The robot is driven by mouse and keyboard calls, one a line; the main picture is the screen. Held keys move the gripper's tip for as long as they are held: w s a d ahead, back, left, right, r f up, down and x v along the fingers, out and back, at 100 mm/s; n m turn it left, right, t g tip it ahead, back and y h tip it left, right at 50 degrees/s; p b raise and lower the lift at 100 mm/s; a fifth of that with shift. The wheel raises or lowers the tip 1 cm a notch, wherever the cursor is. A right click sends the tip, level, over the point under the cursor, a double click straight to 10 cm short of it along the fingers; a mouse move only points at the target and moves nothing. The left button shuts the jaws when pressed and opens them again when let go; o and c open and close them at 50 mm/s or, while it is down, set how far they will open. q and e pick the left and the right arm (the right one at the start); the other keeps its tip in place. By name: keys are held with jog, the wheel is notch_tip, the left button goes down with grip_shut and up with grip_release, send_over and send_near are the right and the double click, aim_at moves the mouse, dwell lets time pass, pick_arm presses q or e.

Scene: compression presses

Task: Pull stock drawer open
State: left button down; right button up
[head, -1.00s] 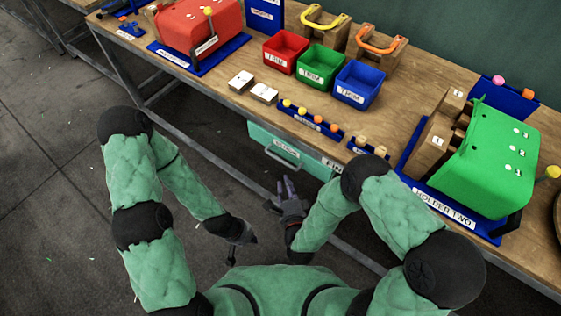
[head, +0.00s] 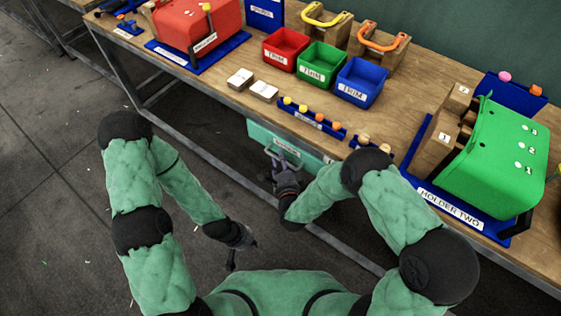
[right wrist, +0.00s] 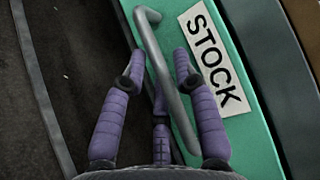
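The stock drawer (head: 262,137) is a green front under the bench, with a white STOCK label and a grey bar handle. In the right wrist view the drawer front (right wrist: 262,150) fills the right side, and the handle (right wrist: 160,72) runs between the fingers. My right gripper (head: 279,165) is at the handle in the head view. In the right wrist view its purple fingers (right wrist: 158,70) are spread, one on each side of the bar, with visible gaps. My left gripper (head: 240,250) hangs low over the floor, away from the drawer; its fingers are too small to judge.
The wooden bench (head: 215,98) lies above the drawer. It holds red, green and blue TRIM bins (head: 360,83), a red press (head: 197,27), a green press (head: 492,158) and a blue rack (head: 312,118) of small balls. Its metal leg frame (head: 190,150) runs below.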

grip_shut()
